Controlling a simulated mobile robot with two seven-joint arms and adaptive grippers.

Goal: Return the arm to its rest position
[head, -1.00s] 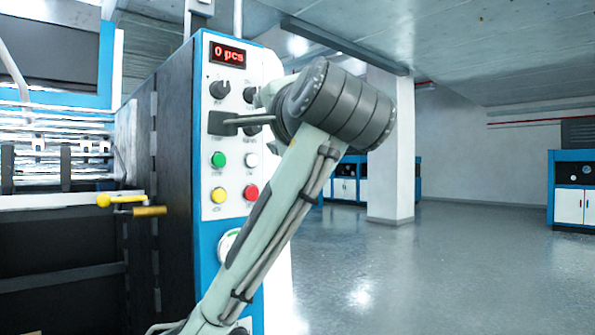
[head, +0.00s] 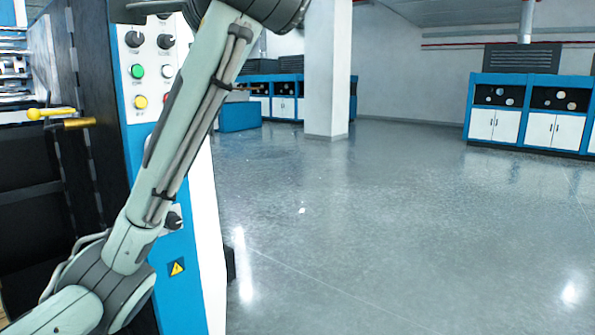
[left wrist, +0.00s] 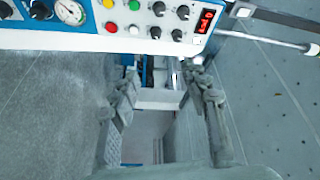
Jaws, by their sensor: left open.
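My left arm (head: 187,120) rises from the bottom left of the head view, bent at the elbow, and passes in front of the machine's control panel (head: 140,88). Its wrist is cut off by the top edge. Part of my left gripper (head: 128,10) shows at the top left, in front of the panel. In the left wrist view, the two fingers of my left gripper (left wrist: 162,75) stand apart with nothing between them. The panel (left wrist: 125,22) lies beyond the fingertips there, with buttons, a gauge and a red display. My right gripper is not in view.
A yellow-knobbed lever (head: 50,113) sticks out of the black machine side on the left. A white pillar (head: 326,75) and blue-white cabinets (head: 522,125) stand farther back. The grey floor (head: 390,230) on the right is clear.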

